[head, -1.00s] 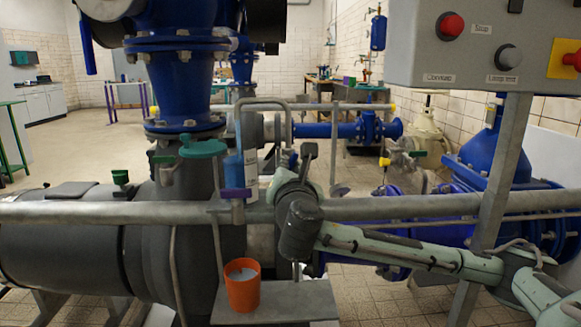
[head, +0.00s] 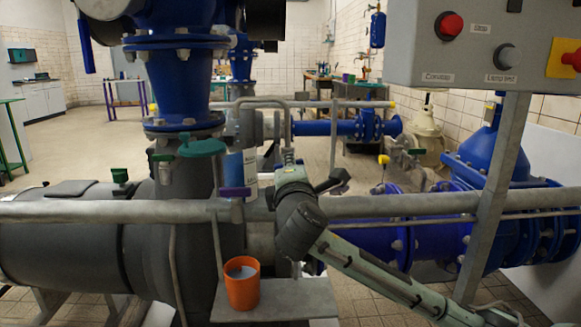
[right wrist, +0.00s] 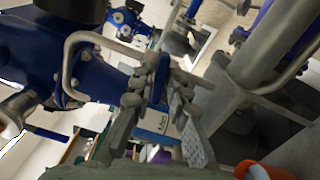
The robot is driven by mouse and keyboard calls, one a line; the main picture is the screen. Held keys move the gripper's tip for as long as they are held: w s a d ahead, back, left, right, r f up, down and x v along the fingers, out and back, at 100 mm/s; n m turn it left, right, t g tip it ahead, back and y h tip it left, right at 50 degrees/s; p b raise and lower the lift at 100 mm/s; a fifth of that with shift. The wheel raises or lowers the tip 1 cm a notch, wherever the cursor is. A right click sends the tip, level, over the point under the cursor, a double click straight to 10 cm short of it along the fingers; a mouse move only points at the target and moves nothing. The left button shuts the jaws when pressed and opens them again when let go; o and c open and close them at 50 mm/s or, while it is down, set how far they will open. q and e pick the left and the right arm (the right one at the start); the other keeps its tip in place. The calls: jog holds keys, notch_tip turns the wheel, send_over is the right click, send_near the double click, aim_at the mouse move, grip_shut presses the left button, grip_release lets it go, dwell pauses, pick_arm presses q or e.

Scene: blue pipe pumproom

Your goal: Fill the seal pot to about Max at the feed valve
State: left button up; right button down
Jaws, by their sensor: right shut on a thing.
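The seal pot (head: 235,170), a blue cylinder with a white label strip, stands behind the grey rail in the head view. The label's marks and the level are too small to read. A purple handle (head: 234,192) crosses its lower part. My right gripper (right wrist: 162,108) is shut on a blue valve handle (right wrist: 161,72) beside the bent grey pipe (right wrist: 82,40). I take this handle for the feed valve's. In the head view my right wrist hides the handle. My left gripper is not in view.
An orange bucket (head: 242,292) with pale contents stands on a grey shelf (head: 290,298) below the pot. The grey rail (head: 400,206) runs across in front. A green handwheel (head: 202,148) is left of the pot. A control box (head: 480,45) hangs upper right.

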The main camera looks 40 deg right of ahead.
jog(key=shift+f+m, duration=0.15)
jog(key=shift+m, duration=0.65)
jog(key=c, duration=1.6)
grip_release()
jog(key=shift+c, duration=0.2)
jog(key=shift+o, duration=0.2)
